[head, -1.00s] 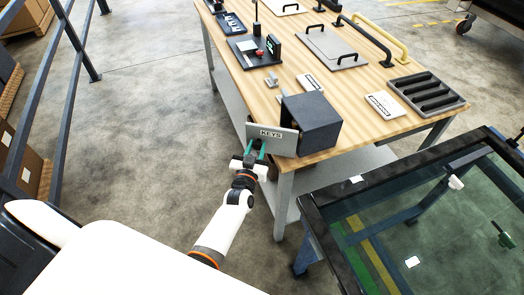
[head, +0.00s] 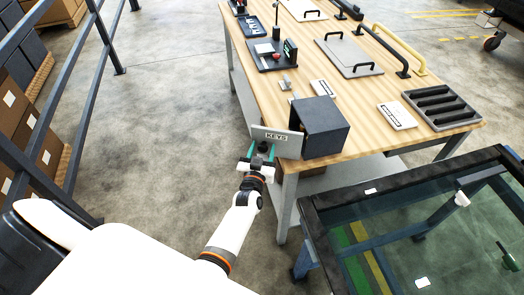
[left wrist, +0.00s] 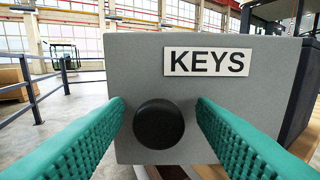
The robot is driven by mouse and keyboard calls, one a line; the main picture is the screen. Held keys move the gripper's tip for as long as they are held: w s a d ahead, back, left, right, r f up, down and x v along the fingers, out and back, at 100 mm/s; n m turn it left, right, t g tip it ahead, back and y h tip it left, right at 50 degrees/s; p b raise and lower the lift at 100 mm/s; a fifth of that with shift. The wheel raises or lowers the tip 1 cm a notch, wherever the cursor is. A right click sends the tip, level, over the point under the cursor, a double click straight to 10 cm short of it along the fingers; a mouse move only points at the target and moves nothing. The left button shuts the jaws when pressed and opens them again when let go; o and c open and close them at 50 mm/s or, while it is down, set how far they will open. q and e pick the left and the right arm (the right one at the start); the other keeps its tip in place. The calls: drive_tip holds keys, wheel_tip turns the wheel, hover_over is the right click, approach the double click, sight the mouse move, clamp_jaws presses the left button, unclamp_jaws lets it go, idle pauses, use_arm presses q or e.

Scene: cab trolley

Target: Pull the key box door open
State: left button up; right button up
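The key box (head: 326,140) is a dark box at the near corner of the wooden table. Its grey door (head: 291,148) carries a KEYS label and stands out to the left from the box's near left edge, swung open. The door also fills the middle of the left wrist view (left wrist: 240,110). A round black knob (left wrist: 158,124) sits on the door's face. My left gripper (head: 261,150) is at the knob. Its green fingers (left wrist: 160,108) are spread on either side of the knob, with a gap on each side. The box's inside is hidden. My right gripper is not in view.
The wooden table (head: 300,72) holds handles, a ribbed tray (head: 440,108) and white label plates. A glass-topped dark frame (head: 400,230) stands at the lower right. A dark railing (head: 105,45) runs at the left. The floor between railing and table is clear.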

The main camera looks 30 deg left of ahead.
use_arm(q)
drive_tip(key=shift+s, duration=0.3)
drive_tip(key=p+v, duration=0.5)
drive_tip(key=v, duration=0.6)
drive_tip(key=shift+s+d, duration=0.2)
